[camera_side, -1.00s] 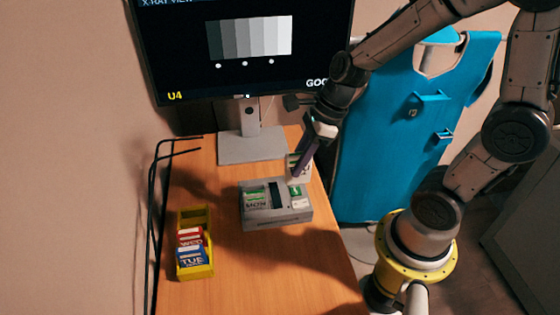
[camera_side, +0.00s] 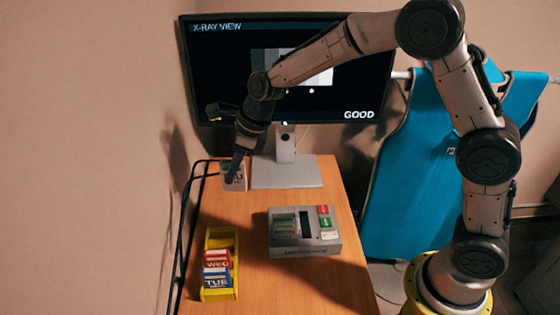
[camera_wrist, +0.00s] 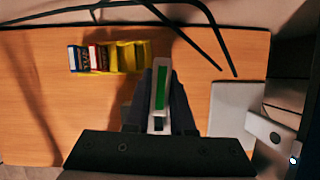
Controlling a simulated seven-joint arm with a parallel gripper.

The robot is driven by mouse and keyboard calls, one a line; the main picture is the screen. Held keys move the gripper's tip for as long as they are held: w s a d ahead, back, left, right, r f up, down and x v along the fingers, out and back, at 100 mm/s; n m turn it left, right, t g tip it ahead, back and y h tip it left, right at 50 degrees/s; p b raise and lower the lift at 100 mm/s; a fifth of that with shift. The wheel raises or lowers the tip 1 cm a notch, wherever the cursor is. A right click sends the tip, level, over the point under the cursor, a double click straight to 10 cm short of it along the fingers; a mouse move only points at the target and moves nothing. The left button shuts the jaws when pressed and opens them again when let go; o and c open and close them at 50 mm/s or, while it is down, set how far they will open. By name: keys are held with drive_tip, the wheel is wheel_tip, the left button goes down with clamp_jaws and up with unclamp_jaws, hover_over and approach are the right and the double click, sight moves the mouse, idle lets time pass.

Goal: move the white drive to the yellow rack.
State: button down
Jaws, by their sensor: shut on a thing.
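The white drive (camera_side: 238,184) is held between the fingers of my gripper (camera_side: 234,170), above the table and beyond the far end of the yellow rack. Fingers partly hide its label. In the wrist view the drive (camera_wrist: 161,101) shows a green strip between the fingers (camera_wrist: 160,78). The yellow rack (camera_side: 222,239) stands at the table's left side. It holds a red drive marked WED (camera_side: 217,260) and a blue drive marked TUE (camera_side: 216,280). Its far part looks empty. The wrist view also shows the rack (camera_wrist: 128,58) to the upper left of the drive.
Black cables (camera_side: 188,225) run along the left edge.

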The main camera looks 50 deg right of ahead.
drive_tip(key=shift+n, duration=0.7)
drive_tip(key=shift+a+f, duration=1)
drive_tip(key=shift+f, duration=1.05)
drive_tip(key=shift+a+f, duration=1.05)
drive_tip(key=shift+f, duration=1)
drive_tip(key=shift+a+f, duration=1)
drive_tip(key=shift+f, duration=1.05)
drive_tip(key=shift+f, duration=1.05)
drive_tip(key=c, duration=0.5)
unclamp_jaws()
drive_tip(key=shift+r, duration=0.1)
drive_tip(key=shift+r, duration=3.4)
